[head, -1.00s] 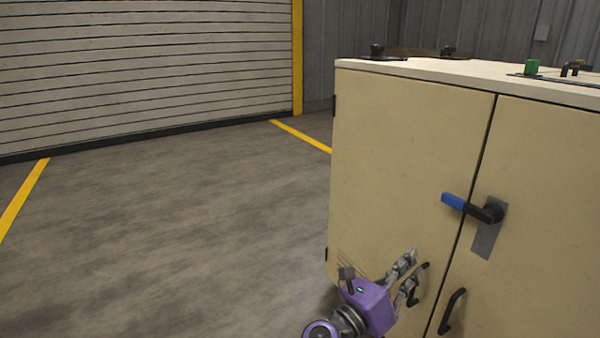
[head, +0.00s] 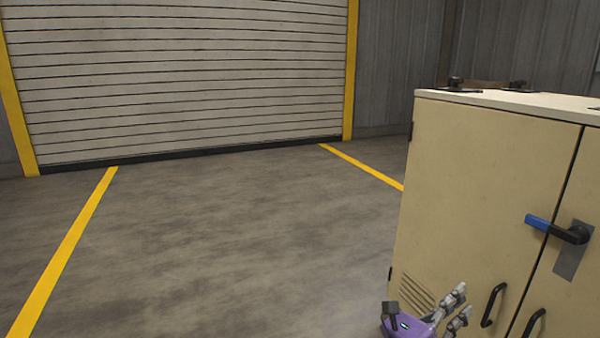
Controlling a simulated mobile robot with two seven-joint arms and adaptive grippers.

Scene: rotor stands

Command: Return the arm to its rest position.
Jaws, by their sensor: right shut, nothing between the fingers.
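My right gripper (head: 459,306) is low in the head view, right of the middle, on a purple wrist (head: 408,328). Its grey fingers are shut with nothing between them. In the picture it lies over the lower left of a beige cabinet (head: 470,190), left of the black door handles; I cannot tell whether it touches the cabinet. The rest of my right arm is cut off by the bottom edge. My left gripper is not in view.
The cabinet fills the right side. A blue-and-black lever (head: 555,229) and black handles (head: 493,304) stick out from its closed doors. Open grey floor (head: 230,240) with yellow lines (head: 70,245) lies to the left. A roller shutter (head: 180,80) closes the back.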

